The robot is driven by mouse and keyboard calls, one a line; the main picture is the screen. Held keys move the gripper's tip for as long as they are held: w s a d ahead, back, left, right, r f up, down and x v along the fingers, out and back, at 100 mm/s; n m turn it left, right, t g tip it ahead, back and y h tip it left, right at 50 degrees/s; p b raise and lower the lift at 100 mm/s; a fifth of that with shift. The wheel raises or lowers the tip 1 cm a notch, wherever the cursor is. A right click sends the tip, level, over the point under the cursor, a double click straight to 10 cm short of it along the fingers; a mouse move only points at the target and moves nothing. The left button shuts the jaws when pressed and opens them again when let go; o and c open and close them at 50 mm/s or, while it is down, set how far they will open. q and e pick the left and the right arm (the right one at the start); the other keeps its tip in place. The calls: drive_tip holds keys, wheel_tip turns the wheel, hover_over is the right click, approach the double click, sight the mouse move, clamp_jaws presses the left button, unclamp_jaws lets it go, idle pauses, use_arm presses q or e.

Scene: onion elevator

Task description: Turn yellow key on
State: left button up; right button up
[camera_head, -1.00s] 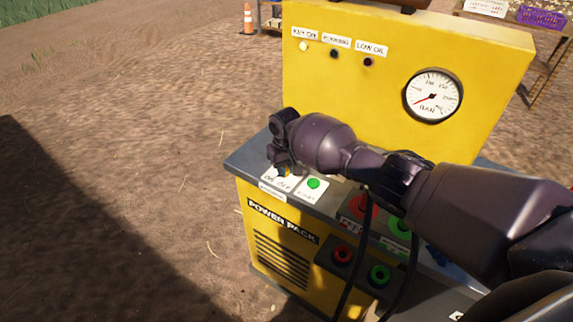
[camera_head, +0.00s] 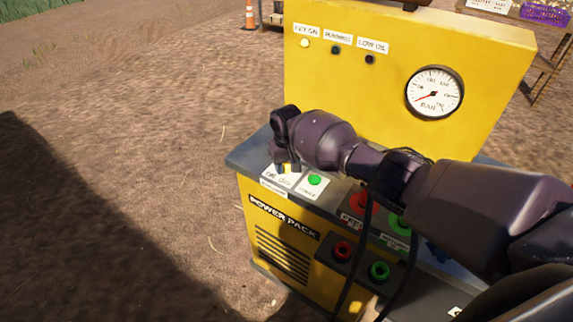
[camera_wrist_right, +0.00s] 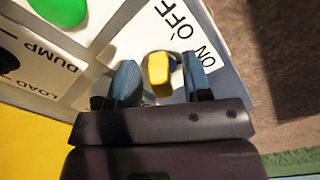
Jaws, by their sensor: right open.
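The yellow key (camera_wrist_right: 158,74) sits on a white plate marked OFF and ON in the right wrist view. My right gripper (camera_wrist_right: 160,82) is open, with one blue fingertip on each side of the key; a gap shows on both sides. In the head view my right gripper (camera_head: 286,168) is over the key plate at the left end of the panel, and a bit of the yellow key (camera_head: 287,168) shows between its fingers. The key-on lamp (camera_head: 304,43) on the upright yellow panel is pale and looks lit. My left gripper is not in view.
A green start button (camera_head: 315,180) sits right of the key. Red (camera_head: 359,200) and green (camera_head: 399,224) controls lie further right, under my arm. A round gauge (camera_head: 434,92) is on the yellow panel. An orange cone (camera_head: 249,17) stands behind on open dirt.

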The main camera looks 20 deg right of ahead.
sight(287, 164)
wheel_tip(287, 164, up, 11)
drive_tip(key=p, duration=0.1)
idle(0.5)
drive_tip(key=shift+f, duration=0.1)
drive_tip(key=w+a+r+n+t+y, duration=0.35)
drive_tip(key=w+a+r+t, duration=0.35)
drive_tip(key=t, duration=0.3)
drive_tip(key=s+d+f+m+h, duration=0.1)
drive_tip(key=s+d+f, duration=0.3)
drive_tip(key=s, duration=1)
drive_tip(key=s+d+f+m+t+h, duration=0.1)
drive_tip(key=s+d+f, duration=0.4)
drive_tip(key=s+f, duration=0.5)
drive_tip(key=s+d+f+m+h, duration=0.1)
drive_tip(key=s+d+f, duration=0.4)
drive_tip(key=s, duration=1.4)
wheel_tip(287, 164, down, 3)
drive_tip(key=shift+d+m+t+h, duration=0.2)
drive_tip(key=shift+m+t+h, duration=0.15)
drive_tip(key=shift+m+t, duration=0.1)
